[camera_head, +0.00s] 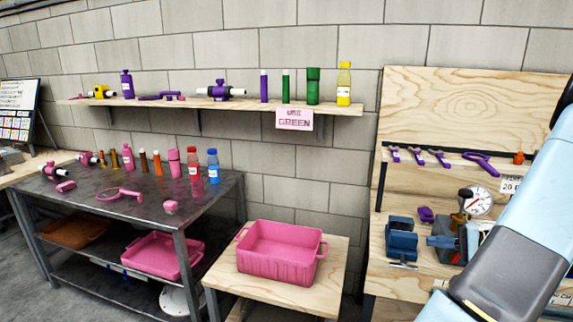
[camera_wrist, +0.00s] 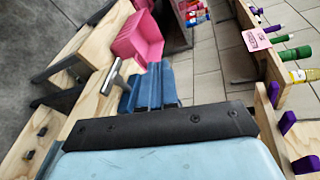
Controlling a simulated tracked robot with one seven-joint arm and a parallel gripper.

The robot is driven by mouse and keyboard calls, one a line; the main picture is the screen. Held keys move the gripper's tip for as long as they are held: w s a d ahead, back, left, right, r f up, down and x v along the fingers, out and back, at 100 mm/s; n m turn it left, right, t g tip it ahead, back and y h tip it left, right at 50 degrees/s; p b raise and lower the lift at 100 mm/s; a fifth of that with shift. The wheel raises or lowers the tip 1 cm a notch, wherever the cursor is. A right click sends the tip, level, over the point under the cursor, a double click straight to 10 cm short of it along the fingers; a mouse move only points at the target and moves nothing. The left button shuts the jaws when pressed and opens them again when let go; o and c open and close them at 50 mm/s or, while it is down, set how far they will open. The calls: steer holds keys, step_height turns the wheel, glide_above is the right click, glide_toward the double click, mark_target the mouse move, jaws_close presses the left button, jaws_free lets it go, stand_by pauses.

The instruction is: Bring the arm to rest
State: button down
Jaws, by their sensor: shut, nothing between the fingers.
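My arm (camera_head: 521,225) shows as a light blue link with a dark grey band, slanting across the right of the head view in front of the wooden workbench. In the wrist view my gripper (camera_wrist: 160,123) is a dark bolted bar along the front of a light blue body at the bottom. It is shut and nothing shows held in it. Fine finger detail cannot be made out.
A blue vise (camera_head: 401,243) and a pressure gauge (camera_head: 479,203) stand on the workbench near my arm. The vise (camera_wrist: 152,88) appears just beyond the gripper. A pink bin (camera_head: 282,262) sits on a low wooden table. Bottles line a wall shelf (camera_head: 225,104) and a dark metal table (camera_head: 95,200).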

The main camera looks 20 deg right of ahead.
steer(key=w+a+r+n+g+h, duration=0.1)
steer(key=a+r+n+g+h, duration=0.15)
steer(key=a+r+g, duration=0.6)
steer(key=w+a+r+n+g+h, duration=0.1)
steer(key=a+r+n+h, duration=0.2)
steer(key=a, duration=1.1)
steer(key=s+a+r+n+t+h, duration=0.5)
steer(key=s+a+r, duration=0.6)
steer(key=a, duration=0.3)
steer(key=shift+s+r+n+h, duration=0.15)
steer(key=shift+s+n+h, duration=0.2)
steer(key=shift+s+n, duration=0.15)
